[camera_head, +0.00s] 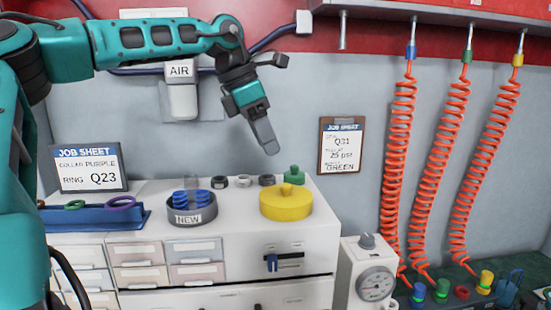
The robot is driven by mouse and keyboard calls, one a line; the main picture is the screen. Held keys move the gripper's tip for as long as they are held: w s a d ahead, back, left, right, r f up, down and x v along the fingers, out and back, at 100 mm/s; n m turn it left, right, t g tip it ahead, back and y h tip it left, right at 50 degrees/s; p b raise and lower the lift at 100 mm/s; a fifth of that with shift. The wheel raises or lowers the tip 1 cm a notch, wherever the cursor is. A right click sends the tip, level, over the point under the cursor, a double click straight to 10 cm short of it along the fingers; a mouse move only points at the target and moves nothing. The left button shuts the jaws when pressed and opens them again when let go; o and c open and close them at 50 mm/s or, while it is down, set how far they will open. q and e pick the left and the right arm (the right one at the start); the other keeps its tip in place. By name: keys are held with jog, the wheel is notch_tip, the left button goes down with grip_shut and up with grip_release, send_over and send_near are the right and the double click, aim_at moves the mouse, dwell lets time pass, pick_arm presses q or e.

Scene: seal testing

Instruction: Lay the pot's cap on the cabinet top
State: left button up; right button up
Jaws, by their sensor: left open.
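My right gripper is out of view.
Several small dark and white rings (243,181) and a green fitting (294,174) stand behind the cap. A blue tray (90,217) with rings is at left. A gauge unit (371,285) and orange hoses (402,150) are at right. The cabinet top's front strip is clear.

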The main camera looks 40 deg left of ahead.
pick_arm(q)
jog(key=v, duration=0.2)
jog(key=shift+s+r, duration=0.1)
jog(key=shift+r, duration=0.2)
dwell(0.4)
